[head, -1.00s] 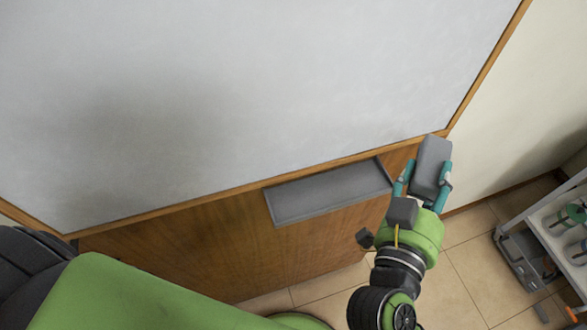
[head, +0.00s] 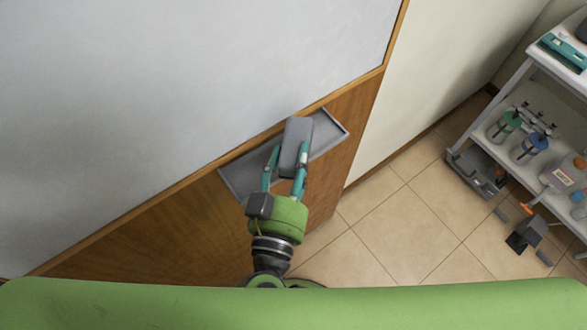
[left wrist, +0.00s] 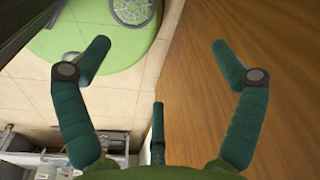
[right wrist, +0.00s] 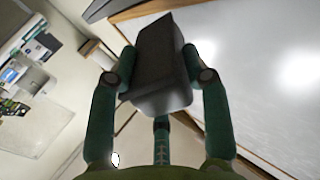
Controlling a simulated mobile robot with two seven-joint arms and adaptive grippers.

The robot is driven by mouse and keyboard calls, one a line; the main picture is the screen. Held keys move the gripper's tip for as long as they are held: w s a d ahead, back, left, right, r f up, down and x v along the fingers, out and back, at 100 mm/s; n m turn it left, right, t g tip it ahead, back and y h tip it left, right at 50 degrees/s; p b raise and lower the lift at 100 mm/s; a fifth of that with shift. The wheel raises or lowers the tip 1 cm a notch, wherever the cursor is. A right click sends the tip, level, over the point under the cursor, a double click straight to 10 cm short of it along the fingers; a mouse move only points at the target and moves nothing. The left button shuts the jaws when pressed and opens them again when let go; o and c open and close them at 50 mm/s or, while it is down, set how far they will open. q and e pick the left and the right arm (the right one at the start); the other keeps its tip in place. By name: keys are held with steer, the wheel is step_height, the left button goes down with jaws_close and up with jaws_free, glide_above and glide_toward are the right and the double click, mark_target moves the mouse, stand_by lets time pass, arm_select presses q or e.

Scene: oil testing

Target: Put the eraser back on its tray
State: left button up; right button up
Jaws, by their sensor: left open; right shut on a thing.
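The eraser (head: 296,146) is a dark grey block, held in my right gripper (head: 285,168). In the head view it overlaps the middle of the grey tray (head: 328,132) under the whiteboard; I cannot tell its height over the tray. In the right wrist view the eraser (right wrist: 160,65) sits between both fingers (right wrist: 160,75), tilted. The tray's left and right ends show, and its middle is hidden by the eraser and gripper. My left gripper (left wrist: 150,65) is open and empty, seen only in its wrist view, beside a brown wood panel.
The whiteboard (head: 180,90) rises behind the tray, with a wood panel (head: 150,230) below it. A white shelf cart (head: 530,150) with several bottles stands at the right. Small dark items (head: 525,235) lie on the tiled floor. Floor between panel and cart is mostly clear.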

step_height(320, 180, down, 3)
steer(key=shift+f+b, duration=0.2)
steer(key=shift+b, duration=0.45)
steer(key=shift+d+f+b, duration=0.1)
steer(key=shift+f+b, duration=0.1)
steer(key=shift+b, duration=0.1)
steer(key=o, duration=1.2)
arm_select(q)
steer(key=shift+d+f, duration=0.45)
steer(key=shift+f, duration=0.15)
steer(key=shift+d+f, duration=0.4)
steer(key=shift+f, duration=0.2)
arm_select(e)
steer(key=shift+o, duration=0.2)
arm_select(q)
steer(key=shift+r, duration=0.1)
arm_select(e)
steer(key=shift+r, duration=0.1)
steer(key=shift+r+p, duration=0.25)
steer(key=shift+p, duration=0.15)
arm_select(q)
steer(key=shift+f+b, duration=1.45)
steer(key=shift+b, duration=0.3)
arm_select(e)
steer(key=v, duration=1.2)
